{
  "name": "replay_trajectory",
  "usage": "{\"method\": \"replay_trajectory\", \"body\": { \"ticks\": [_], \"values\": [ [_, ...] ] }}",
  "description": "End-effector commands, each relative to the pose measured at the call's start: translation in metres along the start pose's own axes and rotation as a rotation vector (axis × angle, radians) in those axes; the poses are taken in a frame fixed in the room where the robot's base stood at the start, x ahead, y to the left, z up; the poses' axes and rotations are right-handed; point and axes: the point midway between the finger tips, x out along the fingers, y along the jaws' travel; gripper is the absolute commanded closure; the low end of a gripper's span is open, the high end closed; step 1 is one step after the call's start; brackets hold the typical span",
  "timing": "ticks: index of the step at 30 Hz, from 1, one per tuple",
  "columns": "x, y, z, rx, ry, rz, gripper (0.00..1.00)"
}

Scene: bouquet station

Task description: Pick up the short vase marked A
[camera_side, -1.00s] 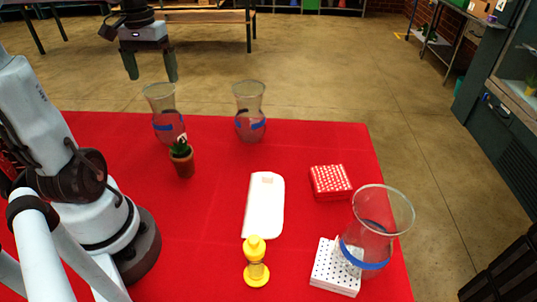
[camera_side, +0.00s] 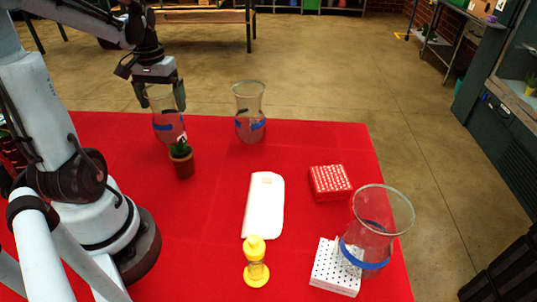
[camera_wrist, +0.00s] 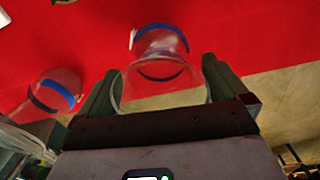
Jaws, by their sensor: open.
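A clear glass vase (camera_side: 167,127) with a blue band stands upright on the red table at the back left. A small white tag shows at its lower right, beside the plant; its letter is too small to read surely. My gripper (camera_side: 160,97) points down with its fingers apart on either side of the vase's upper part. In the wrist view the vase (camera_wrist: 160,68) lies between the two open fingers (camera_wrist: 163,85), its rim close to the palm. I cannot tell whether a finger touches the glass.
A potted plant (camera_side: 182,163) stands just in front of the vase. A similar vase (camera_side: 249,108) stands to its right.

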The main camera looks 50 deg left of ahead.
Motion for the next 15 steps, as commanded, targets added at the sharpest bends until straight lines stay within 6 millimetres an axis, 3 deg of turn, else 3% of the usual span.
{"method": "replay_trajectory", "body": {
  "ticks": [5, 15],
  "values": [
    [-0.0001, -0.0001, -0.0001, 0.000, 0.000, 0.000, 0.02],
    [-0.0004, -0.0001, -0.0001, 0.000, 0.000, 0.000, 0.54]
  ]
}}
